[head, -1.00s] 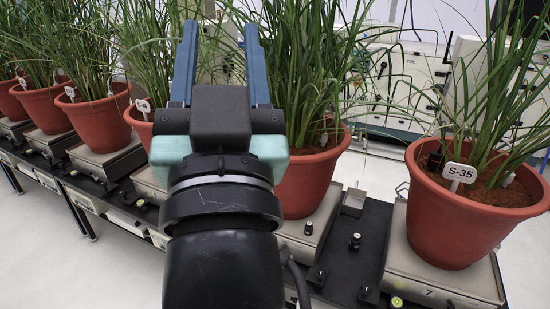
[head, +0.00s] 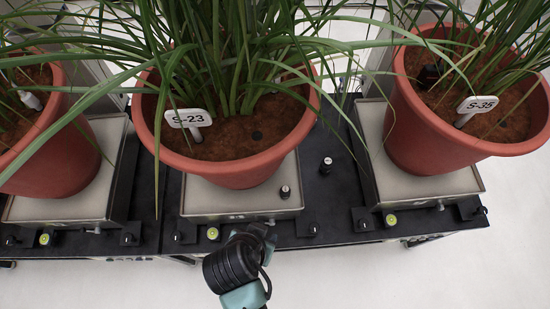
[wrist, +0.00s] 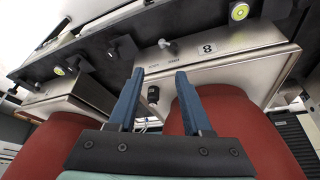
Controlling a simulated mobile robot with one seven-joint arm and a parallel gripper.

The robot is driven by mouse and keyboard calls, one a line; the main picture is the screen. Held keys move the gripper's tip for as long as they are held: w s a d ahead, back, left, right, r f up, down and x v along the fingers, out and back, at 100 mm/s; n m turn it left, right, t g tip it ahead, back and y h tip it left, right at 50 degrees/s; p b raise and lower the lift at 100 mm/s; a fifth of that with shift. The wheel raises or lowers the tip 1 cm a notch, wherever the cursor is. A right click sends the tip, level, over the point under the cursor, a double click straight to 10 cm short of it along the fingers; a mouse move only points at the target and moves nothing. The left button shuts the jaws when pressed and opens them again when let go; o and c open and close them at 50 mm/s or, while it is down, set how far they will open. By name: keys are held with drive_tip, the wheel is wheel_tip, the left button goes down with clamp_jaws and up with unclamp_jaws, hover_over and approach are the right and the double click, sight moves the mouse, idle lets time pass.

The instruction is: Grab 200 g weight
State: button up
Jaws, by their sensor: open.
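Two small dark weights with pale bands show in the head view; their markings are too small to read. One weight (head: 285,192) stands on the front right corner of the middle scale (head: 215,200). The other weight (head: 326,165) stands on the black bench top right of that scale. My gripper (wrist: 160,72) is open and empty in the wrist view, its two blue fingers apart. A dark weight (wrist: 153,93) shows between and beyond the fingers, and I cannot tell which one it is. In the head view only part of my arm shows at the bottom; the fingers are not visible.
Red potted plants stand on the scales: pot S-23 (head: 230,165) in the middle, pot S-35 (head: 450,150) at right, another pot (head: 50,150) at left. Leaves hang over the scales. Small knobs line the bench's front edge. Bare floor (head: 400,280) lies in front.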

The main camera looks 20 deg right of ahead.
sight(285, 189)
drive_tip(key=w+d, duration=0.8)
drive_tip(key=b+x, duration=0.1)
drive_tip(key=x, duration=0.4)
drive_tip(key=shift+w+d+f+b, duration=0.1)
drive_tip(key=shift+w+b, duration=0.05)
drive_tip(key=shift+b, duration=0.15)
clamp_jaws()
